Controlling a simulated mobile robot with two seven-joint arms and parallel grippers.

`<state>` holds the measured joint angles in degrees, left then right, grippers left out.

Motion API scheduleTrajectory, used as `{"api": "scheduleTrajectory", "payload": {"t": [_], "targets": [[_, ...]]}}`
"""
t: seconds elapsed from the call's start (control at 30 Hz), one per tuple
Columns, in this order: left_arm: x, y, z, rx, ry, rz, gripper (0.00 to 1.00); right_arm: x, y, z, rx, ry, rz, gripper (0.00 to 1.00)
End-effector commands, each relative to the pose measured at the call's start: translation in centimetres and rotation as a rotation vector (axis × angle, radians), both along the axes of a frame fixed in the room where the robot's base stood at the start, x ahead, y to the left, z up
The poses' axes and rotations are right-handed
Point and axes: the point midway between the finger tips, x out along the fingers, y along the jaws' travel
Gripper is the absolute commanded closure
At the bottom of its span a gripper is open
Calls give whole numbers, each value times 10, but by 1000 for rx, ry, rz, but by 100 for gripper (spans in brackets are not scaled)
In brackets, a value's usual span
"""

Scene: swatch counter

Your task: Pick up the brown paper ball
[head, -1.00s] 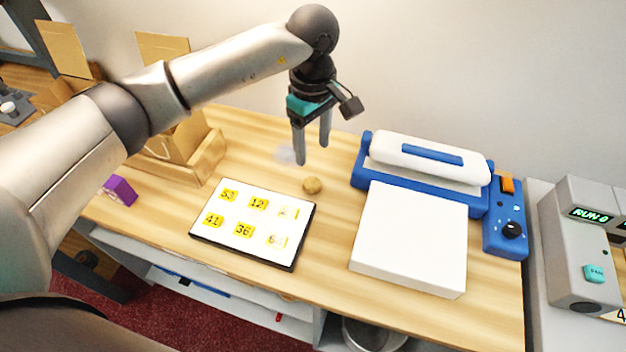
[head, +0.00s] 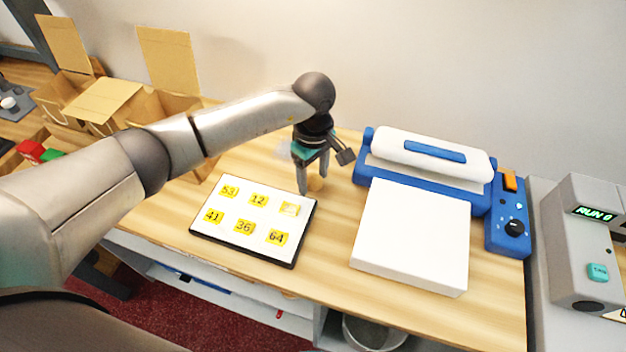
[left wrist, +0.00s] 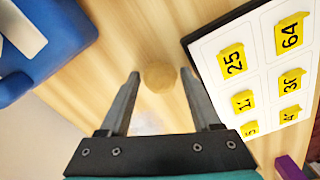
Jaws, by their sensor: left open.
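The brown paper ball (head: 316,184) rests on the wooden counter, right of the numbered board, partly hidden by my gripper in the head view. In the left wrist view the ball (left wrist: 159,76) shows whole, just beyond and between the fingertips. My left gripper (head: 313,184) points down over the ball with its fingers apart; it also shows in the left wrist view (left wrist: 160,75). It is open and holds nothing. I cannot tell whether the fingers touch the ball. My right gripper is not in view.
A white board (head: 215,231) with yellow numbered tags lies left of the ball. A white slab (head: 412,238) and a blue-and-white roller machine (head: 375,172) stand to the right. Open cardboard boxes (head: 165,104) are at the back left. A grey device (head: 577,245) is far right.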

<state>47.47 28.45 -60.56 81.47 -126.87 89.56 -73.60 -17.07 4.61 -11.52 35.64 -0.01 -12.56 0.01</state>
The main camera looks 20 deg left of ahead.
Motion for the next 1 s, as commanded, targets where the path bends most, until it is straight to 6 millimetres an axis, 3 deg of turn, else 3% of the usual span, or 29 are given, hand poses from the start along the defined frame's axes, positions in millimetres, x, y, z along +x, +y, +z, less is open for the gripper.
{"api": "scheduleTrajectory", "payload": {"t": [0.07, 0.63, 1.0], "targets": [[0, 0, 0, 0, 0, 0, 36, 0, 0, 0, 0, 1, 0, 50], [0, 0, 1, 0, 0, 0, 99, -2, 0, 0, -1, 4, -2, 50], [0, 0, 1, 0, 0, 0, 100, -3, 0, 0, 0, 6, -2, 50]]}}
